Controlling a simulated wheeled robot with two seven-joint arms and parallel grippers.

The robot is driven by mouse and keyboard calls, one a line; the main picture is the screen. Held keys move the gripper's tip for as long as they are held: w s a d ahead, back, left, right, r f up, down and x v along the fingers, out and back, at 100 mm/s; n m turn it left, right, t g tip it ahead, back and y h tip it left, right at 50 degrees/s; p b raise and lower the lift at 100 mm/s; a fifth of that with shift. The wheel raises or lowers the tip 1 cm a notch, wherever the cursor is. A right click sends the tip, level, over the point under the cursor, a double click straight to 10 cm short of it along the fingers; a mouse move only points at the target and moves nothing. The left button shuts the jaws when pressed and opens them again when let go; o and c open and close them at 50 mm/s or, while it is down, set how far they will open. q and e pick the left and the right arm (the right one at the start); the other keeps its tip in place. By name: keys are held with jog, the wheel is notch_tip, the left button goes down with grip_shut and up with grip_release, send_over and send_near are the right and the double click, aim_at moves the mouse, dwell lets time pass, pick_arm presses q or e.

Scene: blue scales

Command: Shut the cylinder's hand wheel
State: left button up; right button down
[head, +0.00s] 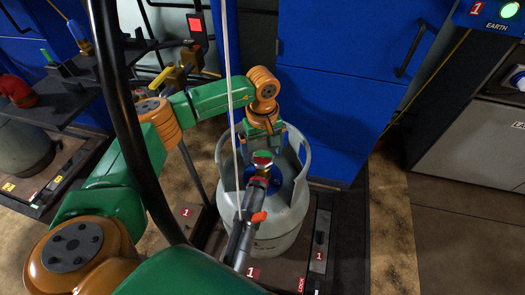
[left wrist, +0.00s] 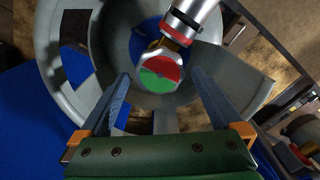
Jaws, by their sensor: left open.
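The grey gas cylinder (head: 268,215) stands upright on a scale, with a collar around its top. Its hand wheel (head: 263,159) has a red and green face; it also shows in the left wrist view (left wrist: 161,71), near the middle. A filling head with a dark hose and a red lever (head: 258,217) is joined at the valve. My left gripper (head: 262,148) is over the collar, just behind the wheel. In the left wrist view its open fingers (left wrist: 158,95) stand apart on either side, with the wheel beyond and between them. My right gripper is not seen.
Blue cabinets (head: 335,75) stand close behind the cylinder. A thin pale line and a thick black hose (head: 130,110) cross in front of my left arm. A dark shelf with fittings is at left.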

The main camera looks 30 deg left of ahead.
aim_at(262, 156)
pick_arm(q)
notch_tip(262, 156, up, 7)
jog(key=shift+r+p, duration=0.1)
jog(key=shift+p, duration=0.6)
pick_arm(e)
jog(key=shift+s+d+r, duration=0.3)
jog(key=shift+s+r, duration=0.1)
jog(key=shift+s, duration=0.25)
